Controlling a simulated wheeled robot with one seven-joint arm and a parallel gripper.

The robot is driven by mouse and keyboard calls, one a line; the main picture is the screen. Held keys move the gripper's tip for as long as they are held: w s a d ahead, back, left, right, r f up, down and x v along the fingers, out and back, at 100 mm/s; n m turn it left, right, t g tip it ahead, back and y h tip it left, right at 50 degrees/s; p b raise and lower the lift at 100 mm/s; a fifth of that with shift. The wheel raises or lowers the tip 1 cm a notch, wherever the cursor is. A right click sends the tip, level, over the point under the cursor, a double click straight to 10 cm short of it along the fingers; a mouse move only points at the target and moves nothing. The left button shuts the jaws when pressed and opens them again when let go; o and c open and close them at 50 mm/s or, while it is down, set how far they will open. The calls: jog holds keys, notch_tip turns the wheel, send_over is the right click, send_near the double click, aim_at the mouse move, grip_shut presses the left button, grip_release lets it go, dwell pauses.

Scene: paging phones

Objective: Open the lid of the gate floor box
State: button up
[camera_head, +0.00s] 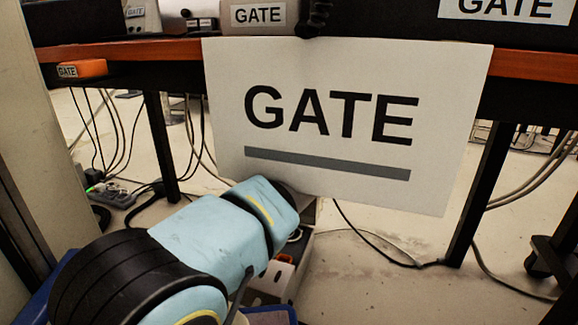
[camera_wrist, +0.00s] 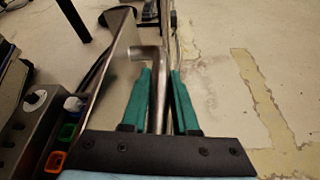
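In the wrist view, my gripper (camera_wrist: 160,72) has its two teal fingers close on either side of a bent metal bar handle (camera_wrist: 158,105). The fingertips appear to touch the bar. The handle meets a shiny metal plate (camera_wrist: 122,65), which looks like the lid, standing steeply raised. Left of it is the grey floor box (camera_wrist: 30,135), with green and orange sockets showing. In the head view, the floor box (camera_head: 283,275) shows only partly behind my blue arm, and the gripper is hidden there.
A large white GATE sign (camera_head: 330,175) hangs from the orange-edged desk (camera_head: 120,48) above my arm. A dark table leg (camera_head: 480,195) and loose cables (camera_head: 385,255) stand to the right. A power strip (camera_head: 112,193) lies at left. Bare floor (camera_wrist: 240,50) lies right of the handle.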

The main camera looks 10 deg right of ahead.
jog(key=o, duration=0.4)
jog(key=shift+a, duration=0.1)
jog(key=shift+o, duration=0.2)
jog(key=p+v, duration=0.1)
jog(key=v, duration=0.6)
jog(key=shift+s+d, duration=0.1)
jog(key=shift+d, duration=0.3)
jog(key=shift+b+v, duration=1.5)
jog(key=shift+b, duration=1.05)
jog(key=shift+r, duration=0.2)
